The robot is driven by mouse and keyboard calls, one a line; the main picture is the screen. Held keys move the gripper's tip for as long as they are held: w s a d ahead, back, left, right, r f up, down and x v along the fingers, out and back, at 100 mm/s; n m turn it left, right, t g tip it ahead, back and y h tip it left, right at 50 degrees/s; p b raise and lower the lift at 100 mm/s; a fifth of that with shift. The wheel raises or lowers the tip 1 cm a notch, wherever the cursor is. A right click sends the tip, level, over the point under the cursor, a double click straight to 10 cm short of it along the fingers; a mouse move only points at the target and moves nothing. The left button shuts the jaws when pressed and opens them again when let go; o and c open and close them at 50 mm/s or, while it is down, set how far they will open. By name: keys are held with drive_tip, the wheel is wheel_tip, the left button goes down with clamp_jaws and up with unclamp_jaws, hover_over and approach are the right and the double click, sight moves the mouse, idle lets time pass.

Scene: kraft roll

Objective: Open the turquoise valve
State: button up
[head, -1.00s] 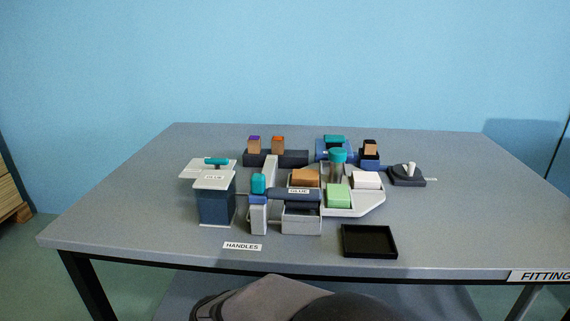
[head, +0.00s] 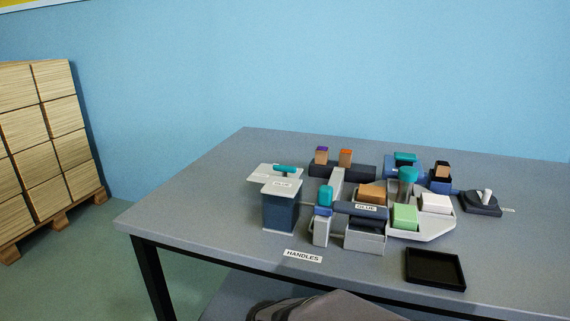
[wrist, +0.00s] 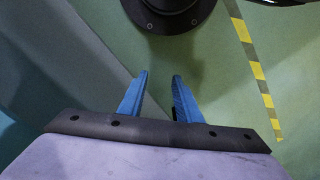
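Several turquoise parts stand on the table in the head view, and I cannot tell for certain which one is the valve. A turquoise bar handle (head: 285,169) lies on top of the dark blue box (head: 280,212) with pale plates at the left. A turquoise knob (head: 325,195) tops a small grey and blue post. A turquoise round cap (head: 408,174) sits on a grey-brown cylinder, and a turquoise block (head: 405,158) is behind it. My gripper (wrist: 160,75) shows in the wrist view with its two blue fingers apart and nothing between them, over the green floor.
The grey table (head: 200,222) is bare at its left. A black tray (head: 435,269) lies near the front edge, right of the "HANDLES" label (head: 303,256). A dark base with a white lever (head: 484,200) is at the right.

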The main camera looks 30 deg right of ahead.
drive_tip(key=w+r+m+y+p, duration=0.1)
drive_tip(key=w+r+p, duration=0.4)
drive_tip(key=r+p, duration=0.8)
drive_tip(key=w+r+m+y+p, duration=0.1)
drive_tip(key=w+r+p, duration=0.5)
drive_tip(key=r+p, duration=0.65)
wheel_tip(320, 180, up, 16)
drive_tip(key=n+t+p, duration=0.2)
drive_tip(key=n+p, duration=0.4)
drive_tip(key=p, duration=1)
hover_over(289, 166)
drive_tip(key=s+a, duration=0.4)
drive_tip(key=s, duration=0.1)
drive_tip(key=shift+w+a+r+y, duration=0.1)
drive_tip(key=shift+w+a+y, duration=0.1)
drive_tip(key=shift+w+y, duration=0.1)
drive_tip(key=w+d+r+n+t, duration=0.1)
drive_tip(key=w+d+r+n, duration=0.1)
drive_tip(key=d+n, duration=0.4)
drive_tip(key=shift+m+y, duration=0.3)
drive_tip(key=shift+m, duration=0.2)
drive_tip(key=shift+w+d+p+x, duration=0.15)
drive_tip(key=shift+p+x, duration=0.65)
drive_tip(key=shift+x, duration=1.15)
drive_tip(key=shift+w+d+p+x, duration=0.15)
drive_tip(key=shift+p+x, duration=0.65)
drive_tip(key=shift+x, duration=1.1)
drive_tip(key=shift+s, duration=0.1)
clamp_jaws()
